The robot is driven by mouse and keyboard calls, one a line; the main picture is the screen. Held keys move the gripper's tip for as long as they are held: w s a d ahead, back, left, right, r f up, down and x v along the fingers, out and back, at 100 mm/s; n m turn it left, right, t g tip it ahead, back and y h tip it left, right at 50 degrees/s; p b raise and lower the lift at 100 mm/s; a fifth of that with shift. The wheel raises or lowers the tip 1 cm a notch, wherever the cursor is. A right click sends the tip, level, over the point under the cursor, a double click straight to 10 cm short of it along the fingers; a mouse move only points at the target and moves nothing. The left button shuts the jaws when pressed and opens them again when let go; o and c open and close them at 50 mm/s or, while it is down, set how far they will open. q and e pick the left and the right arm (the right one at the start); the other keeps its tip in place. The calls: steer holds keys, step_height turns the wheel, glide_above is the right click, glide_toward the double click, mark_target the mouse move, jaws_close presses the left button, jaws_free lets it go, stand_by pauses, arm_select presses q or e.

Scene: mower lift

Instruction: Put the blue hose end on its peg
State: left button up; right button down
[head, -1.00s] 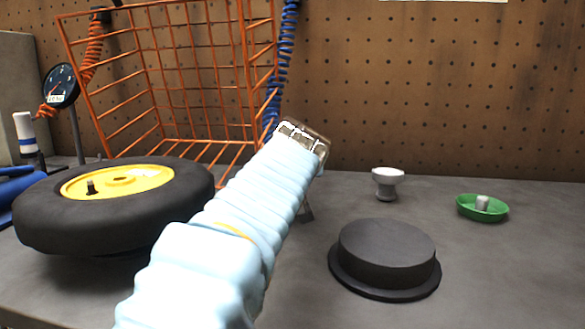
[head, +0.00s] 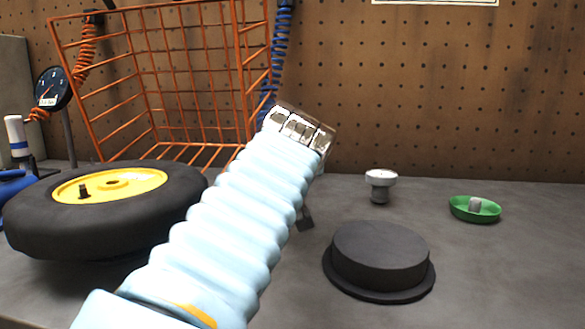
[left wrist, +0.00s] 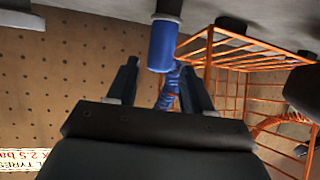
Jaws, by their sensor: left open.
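The blue hose end (left wrist: 163,44) is a blue cylinder with a grey tip in the left wrist view. Its coiled blue hose (left wrist: 170,85) runs between the fingers of my left gripper (left wrist: 158,68). The gripper is open, with a dark finger on each side of the hose end. I cannot tell whether either finger touches it. In the head view the coiled blue hose (head: 280,50) hangs against the pegboard, and my left sleeve and wrist hide its lower end and most of the gripper. I cannot make out the peg. My right gripper is not in view.
An orange wire basket (head: 190,85) stands behind a tyre with a yellow rim (head: 110,186). A dial gauge (head: 52,88) is at the left.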

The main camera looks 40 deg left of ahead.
arm_select(q)
steer(key=shift+v, duration=1.95)
